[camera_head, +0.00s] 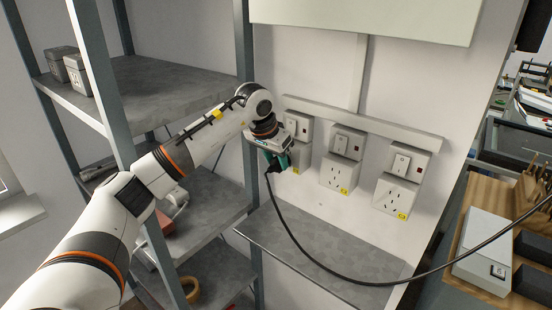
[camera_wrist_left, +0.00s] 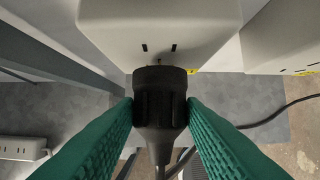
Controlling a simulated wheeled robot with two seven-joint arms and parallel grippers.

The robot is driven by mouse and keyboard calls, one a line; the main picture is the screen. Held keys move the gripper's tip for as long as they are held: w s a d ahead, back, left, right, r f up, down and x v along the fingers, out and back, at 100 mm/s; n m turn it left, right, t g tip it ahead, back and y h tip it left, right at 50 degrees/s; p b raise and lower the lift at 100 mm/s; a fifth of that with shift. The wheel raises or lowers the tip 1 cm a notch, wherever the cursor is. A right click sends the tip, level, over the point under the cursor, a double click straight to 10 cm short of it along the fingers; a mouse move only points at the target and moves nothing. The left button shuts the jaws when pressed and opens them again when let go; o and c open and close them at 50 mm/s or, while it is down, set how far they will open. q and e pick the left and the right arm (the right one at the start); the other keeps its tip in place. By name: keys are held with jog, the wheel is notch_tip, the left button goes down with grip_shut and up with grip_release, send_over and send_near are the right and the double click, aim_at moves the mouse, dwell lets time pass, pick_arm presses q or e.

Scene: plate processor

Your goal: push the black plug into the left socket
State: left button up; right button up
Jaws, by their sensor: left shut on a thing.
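My left gripper (camera_head: 275,166) is shut on the black plug (camera_wrist_left: 160,100), one green finger on each side of it in the left wrist view. The plug's cable hangs down from the gripper. The left socket (camera_head: 304,156) is on the wall, partly hidden by the gripper in the head view. In the left wrist view this white socket (camera_wrist_left: 205,25) is straight ahead of the plug. Two dark slots show just above the plug's front end. The plug hides the lower socket face, so I cannot tell whether it touches. My right gripper is not in view.
The middle socket (camera_head: 338,174) and right socket (camera_head: 397,195) sit to the right, with switches above. A grey ledge (camera_head: 320,262) lies below them. Grey shelves (camera_head: 150,90) stand at the left. The black cable (camera_head: 340,278) loops across the ledge to the right.

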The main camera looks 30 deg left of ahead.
pick_arm(q)
jog(key=shift+w+p, duration=0.35)
jog(key=shift+w, duration=0.2)
jog(key=o, duration=1.1)
jog(key=shift+c, duration=0.2)
